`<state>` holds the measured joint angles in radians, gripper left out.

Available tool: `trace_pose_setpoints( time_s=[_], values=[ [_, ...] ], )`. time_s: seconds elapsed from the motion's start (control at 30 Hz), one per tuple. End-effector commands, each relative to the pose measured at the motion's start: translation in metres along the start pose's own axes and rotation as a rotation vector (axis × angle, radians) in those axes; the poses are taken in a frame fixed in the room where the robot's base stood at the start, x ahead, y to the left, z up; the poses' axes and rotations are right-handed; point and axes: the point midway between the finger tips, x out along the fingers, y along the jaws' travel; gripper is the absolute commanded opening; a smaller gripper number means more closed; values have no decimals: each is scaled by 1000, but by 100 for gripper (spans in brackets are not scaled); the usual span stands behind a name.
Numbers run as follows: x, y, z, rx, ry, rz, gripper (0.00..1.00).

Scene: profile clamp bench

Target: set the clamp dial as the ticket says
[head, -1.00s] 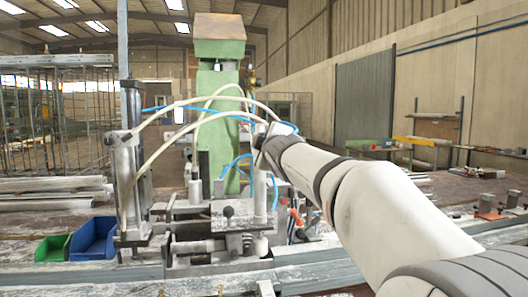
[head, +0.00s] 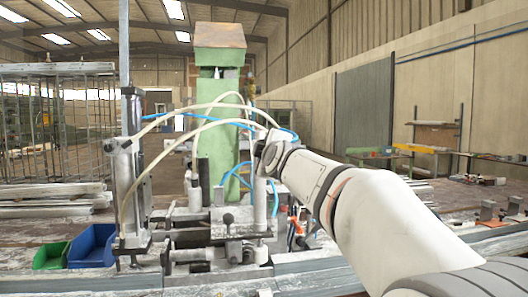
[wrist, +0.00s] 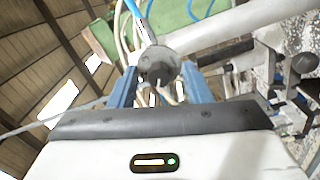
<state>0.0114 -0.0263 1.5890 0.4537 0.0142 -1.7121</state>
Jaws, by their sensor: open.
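The clamp machine (head: 217,240) stands on the bench, with a green column (head: 217,120) behind it and pale and blue hoses arching over it. My arm reaches in from the right, with its end close to the hoses; the fingers are hidden in the head view. In the wrist view my gripper (wrist: 160,78) is open, with one blue finger on each side. A dark grey round part (wrist: 160,64) with a hose running up shows between the fingers; I cannot tell whether they touch it. I cannot make out a dial scale or a ticket.
A blue bin (head: 93,247) and a green bin (head: 51,256) stand at the left. A tall grey cylinder post (head: 131,160) rises beside the clamp. Hoses hang close around my arm's end. Grey profiles (head: 80,280) run along the front.

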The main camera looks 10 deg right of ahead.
Motion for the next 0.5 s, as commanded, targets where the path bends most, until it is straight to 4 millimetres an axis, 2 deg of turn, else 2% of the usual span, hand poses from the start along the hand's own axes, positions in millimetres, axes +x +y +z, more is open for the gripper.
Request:
trace_pose_setpoints(
  time_s=[0.23, 0.5],
  values=[
    [-7, 1, 0, -1, 1, 2, 44],
    [-50, 1, 0, -1, 1, 3, 44]
  ],
)
